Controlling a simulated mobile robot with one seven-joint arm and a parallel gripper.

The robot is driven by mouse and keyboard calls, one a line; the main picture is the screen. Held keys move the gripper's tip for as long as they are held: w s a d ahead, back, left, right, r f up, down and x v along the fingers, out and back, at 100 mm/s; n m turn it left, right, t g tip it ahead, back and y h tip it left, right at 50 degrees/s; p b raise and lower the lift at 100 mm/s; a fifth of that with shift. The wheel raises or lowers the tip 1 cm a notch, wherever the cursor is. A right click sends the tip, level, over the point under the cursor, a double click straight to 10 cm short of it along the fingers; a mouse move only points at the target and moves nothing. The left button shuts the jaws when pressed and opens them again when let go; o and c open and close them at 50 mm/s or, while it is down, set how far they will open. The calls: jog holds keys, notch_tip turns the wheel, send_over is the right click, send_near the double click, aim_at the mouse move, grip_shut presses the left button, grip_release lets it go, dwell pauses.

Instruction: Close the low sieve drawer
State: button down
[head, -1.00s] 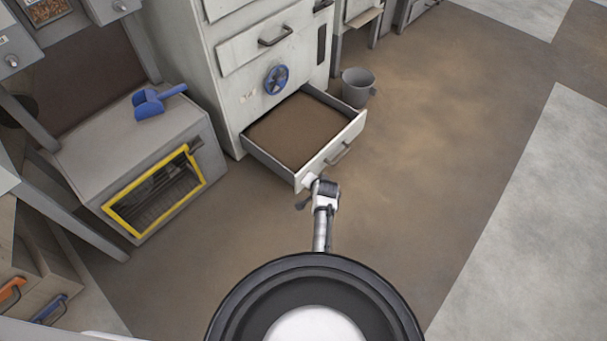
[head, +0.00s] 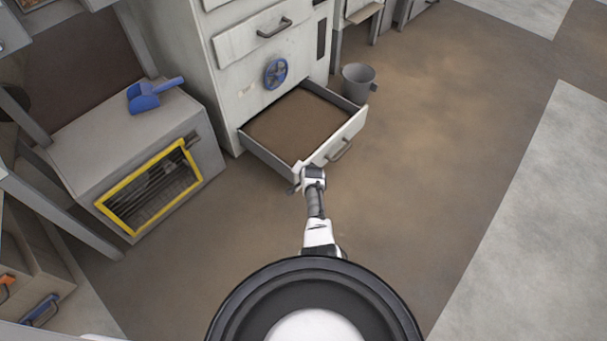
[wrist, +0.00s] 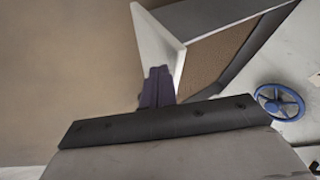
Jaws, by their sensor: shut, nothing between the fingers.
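The low sieve drawer (head: 335,140) is pulled out of the white cabinet, with a brown mesh or filled bed inside and a dark bar handle (head: 339,150) on its front. My gripper (head: 306,170) is at the left end of the drawer's front panel. In the wrist view, my shut, empty fingers (wrist: 158,88) are at the edge of the pale front panel (wrist: 158,45). Whether they touch it I cannot tell. The head view hides the fingertips behind my wrist.
A blue handwheel (head: 276,73) is on the cabinet above the drawer. A grey bucket (head: 358,82) stands to the drawer's right. A low grey box with a yellow-framed opening (head: 150,187) and a blue scoop (head: 150,95) on top stands left. The floor at right is clear.

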jog(key=shift+w+a, duration=0.2)
jog(key=shift+a, duration=0.1)
